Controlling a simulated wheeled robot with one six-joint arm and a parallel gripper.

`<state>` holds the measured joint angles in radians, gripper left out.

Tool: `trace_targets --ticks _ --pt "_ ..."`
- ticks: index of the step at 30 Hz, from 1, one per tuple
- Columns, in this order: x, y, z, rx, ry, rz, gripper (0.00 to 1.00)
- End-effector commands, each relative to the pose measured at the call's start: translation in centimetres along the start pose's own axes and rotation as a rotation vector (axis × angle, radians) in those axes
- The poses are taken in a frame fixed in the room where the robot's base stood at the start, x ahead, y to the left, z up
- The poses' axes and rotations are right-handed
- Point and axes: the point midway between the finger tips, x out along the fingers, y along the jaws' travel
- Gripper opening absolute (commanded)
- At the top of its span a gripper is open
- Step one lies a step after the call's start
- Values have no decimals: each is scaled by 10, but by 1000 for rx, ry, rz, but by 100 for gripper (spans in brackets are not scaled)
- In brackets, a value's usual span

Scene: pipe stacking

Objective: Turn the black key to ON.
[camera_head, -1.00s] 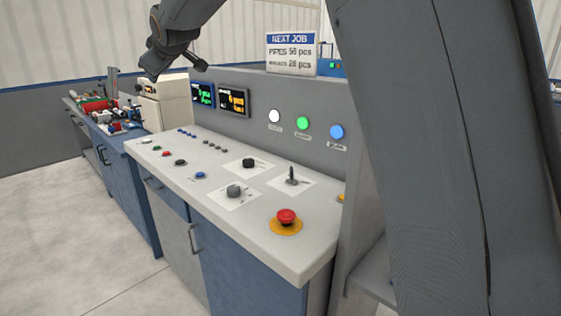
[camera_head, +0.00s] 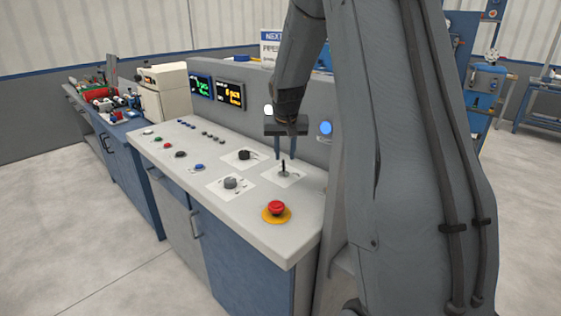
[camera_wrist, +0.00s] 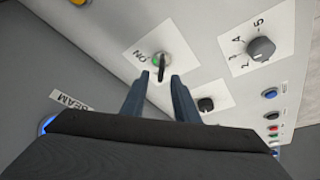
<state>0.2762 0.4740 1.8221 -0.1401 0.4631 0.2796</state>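The black key (camera_head: 284,167) stands in its switch on a white square plate on the console's sloping top. In the wrist view the key (camera_wrist: 161,70) shows ahead, between the two fingertips in the picture, with the ON label and a green mark beside it. My gripper (camera_head: 285,156) is open, fingers pointing down just above the key. In the wrist view the fingers of my gripper (camera_wrist: 160,78) are apart with nothing held. I cannot tell whether either finger touches the key.
A red emergency button (camera_head: 276,208) sits in front of the key. A grey numbered knob (camera_head: 230,183) and a black knob (camera_head: 244,155) lie to its left. The upright back panel with a blue button (camera_head: 325,128) rises close behind my gripper.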

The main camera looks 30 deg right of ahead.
Motion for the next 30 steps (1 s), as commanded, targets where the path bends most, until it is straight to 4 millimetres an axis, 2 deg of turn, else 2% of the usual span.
trace_targets --ticks 6,12,23,28,30 --pt "31 -1 0 -3 -2 0 27" --pt "49 -1 0 -4 -1 -1 27" --pt "53 -2 -1 -5 2 -1 27" --pt "53 -2 0 -5 2 -1 2" --pt "53 -2 0 -5 2 -1 0"
